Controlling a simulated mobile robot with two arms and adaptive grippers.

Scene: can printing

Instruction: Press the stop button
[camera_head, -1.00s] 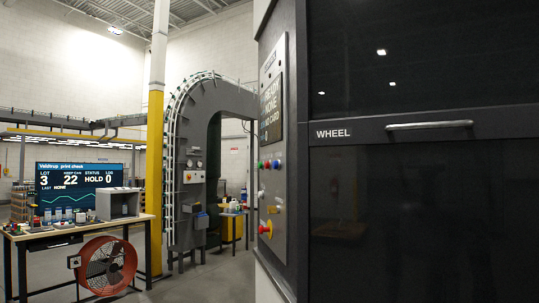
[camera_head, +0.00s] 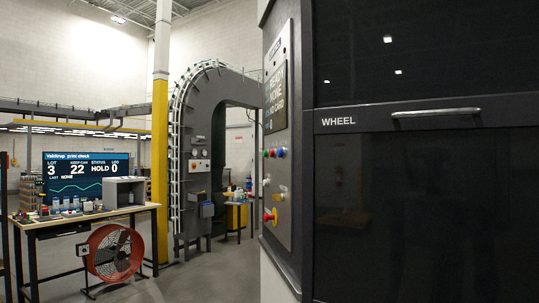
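A control panel (camera_head: 281,210) is on the narrow side face of a large dark machine, seen at a steep angle. It carries a screen (camera_head: 275,98) and a row of small coloured buttons (camera_head: 274,153), with red, green and blue among them. Lower down is a larger red mushroom button (camera_head: 269,217) with yellow around it. I cannot read any label that says which one is the stop button. Neither of my grippers is in view.
The machine's dark front, marked WHEEL, has a door handle (camera_head: 436,113) and fills the right. A workbench (camera_head: 85,221) with a monitor (camera_head: 87,179) stands left, an orange fan (camera_head: 116,253) beneath it. A yellow post (camera_head: 160,150) stands beside it. Open floor lies between bench and machine.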

